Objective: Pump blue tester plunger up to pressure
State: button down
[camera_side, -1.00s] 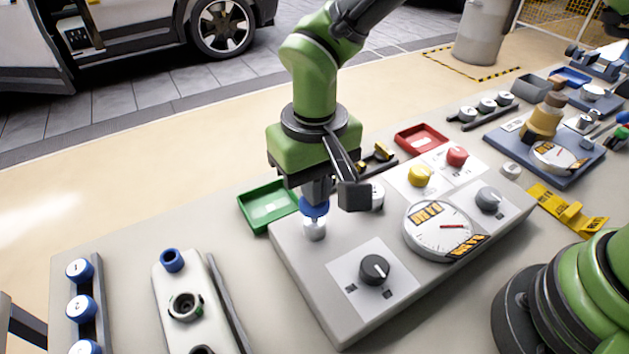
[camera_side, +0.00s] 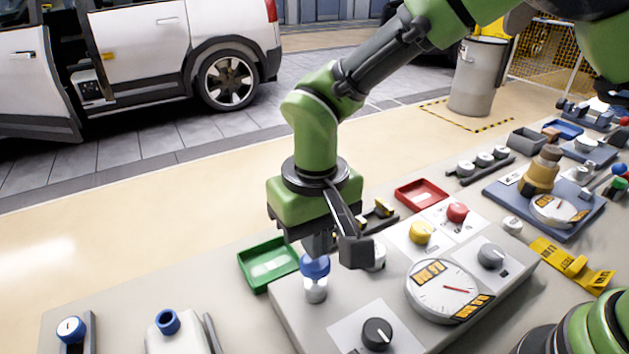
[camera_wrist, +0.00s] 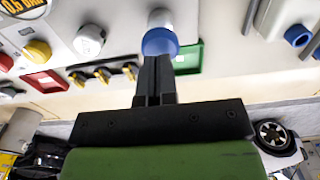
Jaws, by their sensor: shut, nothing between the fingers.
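My gripper (camera_side: 317,248) is shut and empty, pointing down over the blue cap. In the wrist view, the closed fingertips (camera_wrist: 157,60) reach the blue cap (camera_wrist: 160,42) and overlap it; they look to be on it or just above it, and contact is hard to tell. The round gauge (camera_side: 442,287) on the panel has its red needle pointing right and slightly down.
The panel also carries a black knob (camera_side: 377,333), a yellow button (camera_side: 421,232), a red button (camera_side: 457,212) and a grey knob (camera_side: 491,256). A green tray (camera_side: 246,262) lies left of the plunger, and a red tray (camera_side: 421,193) lies behind the panel.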

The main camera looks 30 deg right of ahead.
notch_tip(320, 180, up, 10)
dwell(0.3)
jog(key=shift+r, duration=0.2)
dwell(2.1)
notch_tip(320, 180, up, 2)
jog(key=shift+a+r, duration=0.1)
jog(key=shift+r, duration=0.05)
notch_tip(320, 180, down, 14)
jog(key=shift+f, duration=0.1)
dwell(0.7)
